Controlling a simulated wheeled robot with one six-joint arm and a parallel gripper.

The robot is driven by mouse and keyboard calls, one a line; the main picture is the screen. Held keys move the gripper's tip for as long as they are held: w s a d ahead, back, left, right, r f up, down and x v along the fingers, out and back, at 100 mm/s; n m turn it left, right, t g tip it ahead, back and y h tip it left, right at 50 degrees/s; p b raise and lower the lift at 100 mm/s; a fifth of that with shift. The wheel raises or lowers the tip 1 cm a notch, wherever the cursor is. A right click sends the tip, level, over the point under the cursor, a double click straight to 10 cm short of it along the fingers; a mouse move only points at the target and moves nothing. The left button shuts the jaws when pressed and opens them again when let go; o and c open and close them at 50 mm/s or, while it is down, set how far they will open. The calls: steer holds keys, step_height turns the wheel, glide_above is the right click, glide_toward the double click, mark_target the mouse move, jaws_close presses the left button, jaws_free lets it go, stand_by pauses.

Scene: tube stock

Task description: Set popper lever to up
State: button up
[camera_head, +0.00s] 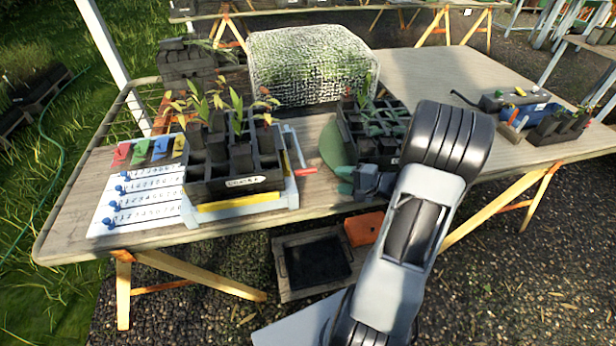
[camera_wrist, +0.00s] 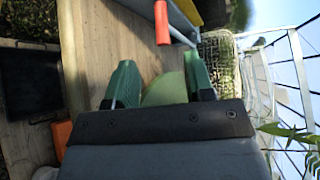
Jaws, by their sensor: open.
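The popper (camera_head: 240,202) is a pale frame with a yellow band under a dark tray of seedlings. Its lever, a pale bar with a red handle (camera_head: 305,172), is at its right side, the handle low near the table top. The red handle also shows in the wrist view (camera_wrist: 161,22), top centre, beyond the fingertips. My gripper (camera_head: 343,180) is just right of the handle, low over the table, with a gap between them. Its green fingers are spread in the wrist view (camera_wrist: 157,75), with nothing held between them.
A green rounded object (camera_head: 334,148) and a dark crate (camera_head: 372,152) lie behind my gripper. A white board with blue knobs (camera_head: 140,200) lies left of the popper. A mesh-covered box (camera_head: 310,65) stands behind. The wooden table (camera_head: 430,75) has free room at back right.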

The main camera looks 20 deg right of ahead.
mark_target(311, 173)
steer(key=shift+w+d+f+m, duration=0.15)
steer(key=shift+d+f+m, duration=0.15)
steer(key=shift+d+f, duration=0.15)
steer(key=shift+w+a+f+t, duration=0.1)
steer(key=shift+w+t, duration=0.25)
steer(key=shift+t, duration=0.05)
steer(key=x, duration=1.2)
steer(key=shift+w+a+f+p, duration=0.1)
steer(key=shift+w+f+p, duration=0.1)
steer(key=shift+p, duration=0.1)
steer(key=shift+c, duration=0.4)
jaws_close()
